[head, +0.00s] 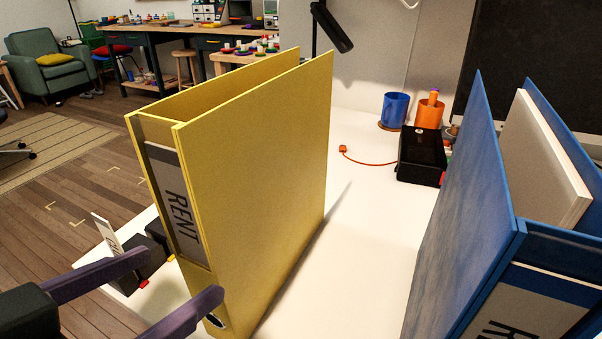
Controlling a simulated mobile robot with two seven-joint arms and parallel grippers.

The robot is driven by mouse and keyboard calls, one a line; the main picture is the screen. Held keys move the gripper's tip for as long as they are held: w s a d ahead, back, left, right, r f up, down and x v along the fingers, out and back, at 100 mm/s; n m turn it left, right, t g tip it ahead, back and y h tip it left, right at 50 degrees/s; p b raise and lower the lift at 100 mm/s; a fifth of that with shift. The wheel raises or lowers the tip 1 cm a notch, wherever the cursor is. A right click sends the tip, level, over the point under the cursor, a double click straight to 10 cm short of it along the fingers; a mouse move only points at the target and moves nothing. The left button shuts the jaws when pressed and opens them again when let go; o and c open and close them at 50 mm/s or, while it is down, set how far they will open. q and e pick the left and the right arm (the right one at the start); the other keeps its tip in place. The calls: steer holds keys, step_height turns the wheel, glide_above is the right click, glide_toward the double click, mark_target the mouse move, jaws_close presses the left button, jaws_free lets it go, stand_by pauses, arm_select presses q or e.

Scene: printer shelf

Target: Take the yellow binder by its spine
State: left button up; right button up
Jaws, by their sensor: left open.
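The yellow binder (258,165) stands upright on the white surface in the middle of the view. Its spine faces me, with a pale label (176,205) reading "RENT" and a finger hole low down. My left gripper (182,278) comes in from the lower left with two purple fingers, open. One finger lies left of the spine; the other overlaps the spine's lower part in the view. I cannot tell whether either finger touches the binder. Nothing is seen gripped. My right gripper is not in view.
A blue binder (455,210) with white paper stands at the right. A black box (422,155), a blue cup (394,110) and an orange cup (429,113) stand behind. Small black items (140,262) sit left of the yellow binder. White surface (365,230) is clear between the binders.

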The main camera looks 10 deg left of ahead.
mark_target(192, 263)
arm_select(q)
steer(key=x, duration=0.4)
steer(key=shift+a, duration=0.1)
steer(key=shift+r+b+x, duration=0.15)
steer(key=shift+b+x, duration=0.2)
steer(key=shift+x, duration=1.15)
steer(key=shift+r+b+x, duration=0.1)
steer(key=shift+b+x, duration=0.2)
steer(key=shift+x, duration=1.2)
steer(key=shift+c, duration=0.2)
jaws_close()
steer(key=shift+r, duration=0.1)
